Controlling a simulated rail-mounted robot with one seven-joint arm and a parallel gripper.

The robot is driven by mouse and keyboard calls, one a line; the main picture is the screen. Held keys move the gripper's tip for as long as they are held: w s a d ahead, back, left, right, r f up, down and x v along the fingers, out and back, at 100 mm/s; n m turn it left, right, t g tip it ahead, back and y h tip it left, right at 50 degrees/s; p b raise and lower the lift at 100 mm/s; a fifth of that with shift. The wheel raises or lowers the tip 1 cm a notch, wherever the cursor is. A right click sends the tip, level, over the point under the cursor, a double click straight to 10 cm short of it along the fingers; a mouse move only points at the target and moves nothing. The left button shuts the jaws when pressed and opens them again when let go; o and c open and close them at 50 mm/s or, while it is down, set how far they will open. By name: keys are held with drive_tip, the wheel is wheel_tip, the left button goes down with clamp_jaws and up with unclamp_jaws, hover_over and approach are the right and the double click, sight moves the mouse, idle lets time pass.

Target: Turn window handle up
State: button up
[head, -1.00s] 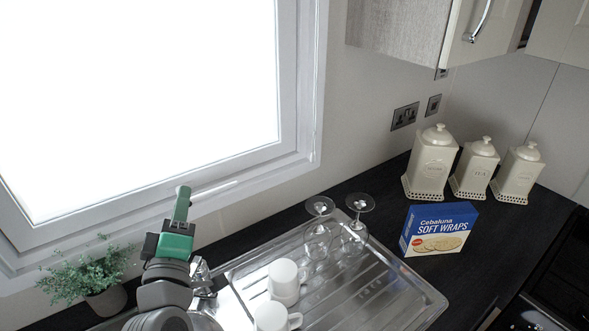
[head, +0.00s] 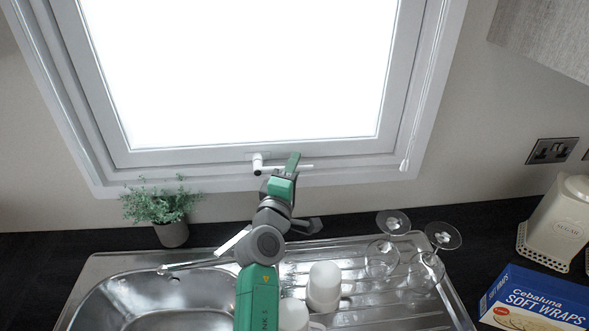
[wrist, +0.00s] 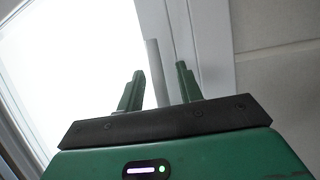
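The white window handle (head: 300,167) is on the lower frame of the window (head: 240,70). Its bar lies about level, running right from a short white stub. My gripper (head: 291,165) is at this bar in the head view and hides part of it. In the wrist view, my gripper (wrist: 159,74) has its two green fingers apart, with a pale grey bar (wrist: 154,62), apparently the handle, between them. A gap shows on both sides of the bar, closer on the left finger. I cannot tell its exact depth between the fingers.
A potted plant (head: 172,232) stands left of my arm by the sill. Below are the sink (head: 165,300), white mugs (head: 324,283) and upturned glasses (head: 425,268) on the drainer. A blind cord (head: 412,130) hangs at the window's right. A wraps box (head: 535,300) is at right.

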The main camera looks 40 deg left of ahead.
drive_tip(key=shift+w, duration=0.2)
clamp_jaws()
